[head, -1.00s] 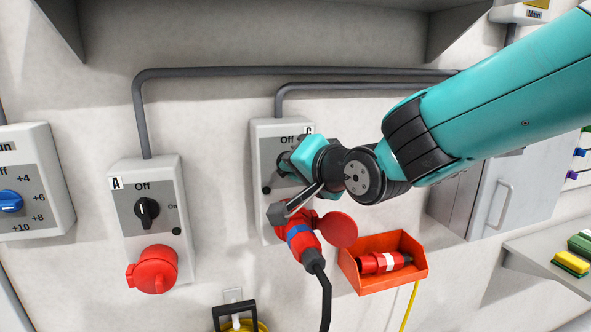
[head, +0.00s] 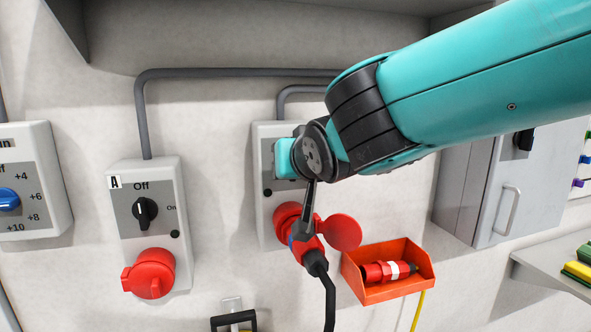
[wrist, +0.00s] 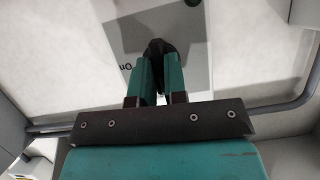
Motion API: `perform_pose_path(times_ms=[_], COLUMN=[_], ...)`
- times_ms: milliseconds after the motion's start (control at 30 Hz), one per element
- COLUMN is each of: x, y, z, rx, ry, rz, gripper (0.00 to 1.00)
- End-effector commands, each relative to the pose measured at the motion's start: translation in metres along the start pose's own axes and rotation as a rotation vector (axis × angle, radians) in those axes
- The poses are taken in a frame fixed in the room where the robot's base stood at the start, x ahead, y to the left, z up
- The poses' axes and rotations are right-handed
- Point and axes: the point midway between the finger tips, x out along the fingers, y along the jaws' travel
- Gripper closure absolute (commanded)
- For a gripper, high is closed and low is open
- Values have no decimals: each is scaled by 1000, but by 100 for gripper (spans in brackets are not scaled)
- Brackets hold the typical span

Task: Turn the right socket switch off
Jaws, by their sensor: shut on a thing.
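The right socket box (head: 263,215) is a pale grey wall unit with a red socket at its lower half and a red plug (head: 308,249) in it. My gripper (head: 285,160) is at the switch plate in the box's upper half, and my wrist covers most of it. In the wrist view, my gripper's two teal fingers (wrist: 159,80) are closed on the black switch knob (wrist: 158,50). The word "On" shows on the plate just left of the fingers. The knob is hidden in the head view, and its exact angle is hard to read.
The left socket box (head: 188,235), marked A, has a black knob (head: 145,211) and a closed red cover. An orange bin (head: 400,290) holding a red connector sits right of the plug. A black cable hangs from the plug, below my wrist.

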Motion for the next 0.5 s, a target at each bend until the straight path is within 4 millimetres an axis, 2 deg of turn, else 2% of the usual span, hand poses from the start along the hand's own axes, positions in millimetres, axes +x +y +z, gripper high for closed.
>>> perform_pose_path(times_ms=[500], x=[0], y=[-1], z=[-1], rx=[-77], ry=[3], rz=[31], gripper=[100])
